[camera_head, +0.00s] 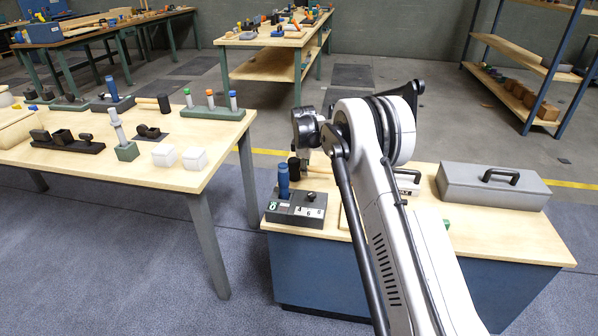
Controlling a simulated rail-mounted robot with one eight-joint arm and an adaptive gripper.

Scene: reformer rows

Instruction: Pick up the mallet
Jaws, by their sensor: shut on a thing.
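A mallet with a black head (294,165) and a pale wooden handle (319,171) is at the back left of the near bench, just behind a dark box with a blue post. My gripper (306,158) points down at the mallet, close to the head, and is shut on it. My arm hides much of the gripper and the far end of the handle. I cannot tell whether the mallet touches the bench top. A second mallet (163,103) with a black head lies on the left table, away from my gripper.
The dark numbered box (300,208) with a blue post (284,181) stands in front of the mallet. A grey toolbox (490,186) sits on the right of the bench. The left table (190,178) holds blocks, stands and white cubes. Floor separates the tables.

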